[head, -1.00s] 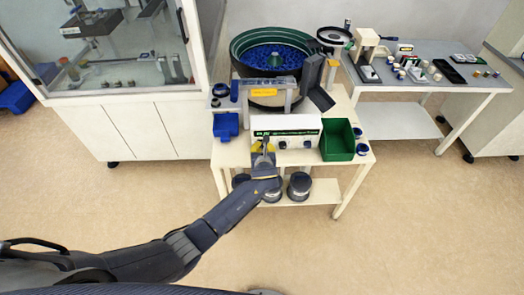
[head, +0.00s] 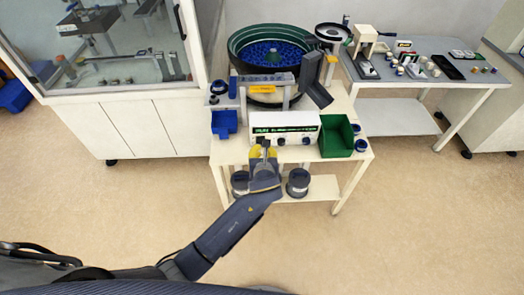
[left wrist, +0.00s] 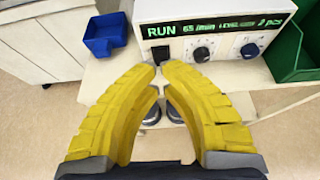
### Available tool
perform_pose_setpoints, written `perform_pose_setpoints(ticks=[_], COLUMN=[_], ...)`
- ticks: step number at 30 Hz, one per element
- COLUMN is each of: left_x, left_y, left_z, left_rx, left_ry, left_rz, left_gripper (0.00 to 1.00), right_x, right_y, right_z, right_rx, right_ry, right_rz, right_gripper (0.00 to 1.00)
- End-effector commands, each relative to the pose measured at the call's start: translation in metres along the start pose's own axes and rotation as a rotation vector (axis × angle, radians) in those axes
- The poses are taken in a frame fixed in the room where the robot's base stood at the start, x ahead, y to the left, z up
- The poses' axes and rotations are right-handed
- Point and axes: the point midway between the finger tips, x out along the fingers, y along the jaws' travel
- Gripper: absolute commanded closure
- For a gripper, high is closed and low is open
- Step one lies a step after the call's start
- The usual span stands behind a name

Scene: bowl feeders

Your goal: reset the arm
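My left gripper (head: 264,150) has yellow fingers and is in front of the white control box (head: 287,137) on the feeder bench. In the left wrist view its fingertips (left wrist: 158,72) are a little apart with nothing between them, just before a black switch (left wrist: 160,52) on the box's front. Whether a tip touches the box I cannot tell. The box's display (left wrist: 212,25) reads RUN in green. My left arm reaches in from the lower left. My right gripper is in neither view.
A bowl feeder (head: 270,45) with blue parts stands behind the box. A blue bin (head: 224,123) is left of it and a green bin (head: 337,135) right. Dark round canisters (head: 298,182) are on the lower shelf. The floor in front is clear.

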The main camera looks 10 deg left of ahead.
Motion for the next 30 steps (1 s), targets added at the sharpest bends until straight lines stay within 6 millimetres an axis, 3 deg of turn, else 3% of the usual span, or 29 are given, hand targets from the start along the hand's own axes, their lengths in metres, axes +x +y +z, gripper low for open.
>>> perform_pose_setpoints(ticks=[17,23,26,30], left_x=[-0.001,0.000,0.011,0.036], left_y=[0.000,-0.015,-0.026,-0.027], left_z=[0.000,-0.001,-0.022,-0.073], left_rx=[-0.018,-0.265,-0.485,-0.825], left_ry=[0.000,0.005,0.058,0.178], left_rz=[0.000,-0.065,-0.114,-0.127], left_gripper=[1.00,1.00,1.00,1.00], right_x=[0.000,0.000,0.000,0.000], right_y=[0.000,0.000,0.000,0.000], right_z=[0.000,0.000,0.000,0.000], right_rx=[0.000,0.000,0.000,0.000], right_ry=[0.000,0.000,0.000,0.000], right_rz=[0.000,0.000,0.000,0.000], right_gripper=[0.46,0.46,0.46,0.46])
